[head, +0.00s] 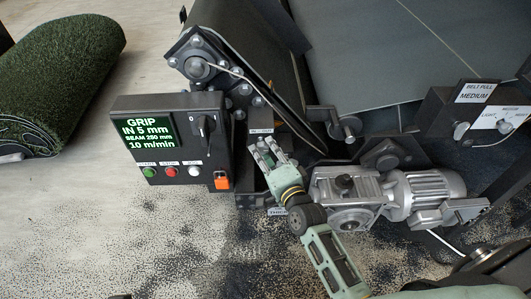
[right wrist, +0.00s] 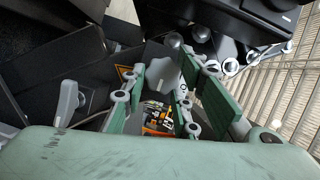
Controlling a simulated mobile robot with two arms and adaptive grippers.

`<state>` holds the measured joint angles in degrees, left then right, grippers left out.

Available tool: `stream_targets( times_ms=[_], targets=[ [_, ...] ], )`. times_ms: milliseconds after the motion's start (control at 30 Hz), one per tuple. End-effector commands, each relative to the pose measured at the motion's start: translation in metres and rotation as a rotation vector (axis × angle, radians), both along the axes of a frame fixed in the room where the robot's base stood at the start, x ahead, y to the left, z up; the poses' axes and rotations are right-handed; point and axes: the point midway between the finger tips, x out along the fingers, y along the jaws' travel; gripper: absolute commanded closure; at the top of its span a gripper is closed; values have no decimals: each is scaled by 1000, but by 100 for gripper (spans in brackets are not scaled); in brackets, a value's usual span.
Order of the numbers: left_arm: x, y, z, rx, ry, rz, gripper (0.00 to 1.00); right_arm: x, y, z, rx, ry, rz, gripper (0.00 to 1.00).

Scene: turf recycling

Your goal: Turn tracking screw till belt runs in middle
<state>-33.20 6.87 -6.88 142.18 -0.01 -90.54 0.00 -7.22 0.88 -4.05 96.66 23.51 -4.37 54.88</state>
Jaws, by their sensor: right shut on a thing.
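My right gripper (head: 264,150) reaches up from the lower right to the machine's side frame, just right of the control panel. Its fingers close on a pale grey, knob-like part (right wrist: 162,72), which I take for the tracking screw; in the head view the fingers mostly hide it. In the right wrist view my right gripper (right wrist: 158,98) has green-padded fingers on both sides of this part. The dark grey belt (head: 400,55) runs across the top right; I cannot tell whether it is in the middle. My left gripper is not in view.
The control panel (head: 160,104) has a green display, buttons and a rotary switch. A silver motor and gearbox (head: 430,190) stand close right of my gripper. A crank (head: 345,127) sits above it. A turf roll (head: 70,75) lies on the floor at left. A belt-pull box (head: 478,110) stands right.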

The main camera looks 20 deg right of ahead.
Motion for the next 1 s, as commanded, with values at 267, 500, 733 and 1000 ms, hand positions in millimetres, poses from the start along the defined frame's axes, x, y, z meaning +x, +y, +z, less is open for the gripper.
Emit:
stream_targets(
  times_ms=[267,500,733,1000],
  targets=[
    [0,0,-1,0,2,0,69,-3,0,-10,-4,21,3,60],
    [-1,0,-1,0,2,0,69,-2,1,-6,-2,13,2,58],
    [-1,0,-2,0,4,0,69,-5,0,-4,-2,9,2,58],
    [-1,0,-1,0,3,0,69,-51,-5,-1,-2,13,2,58]
  ],
)
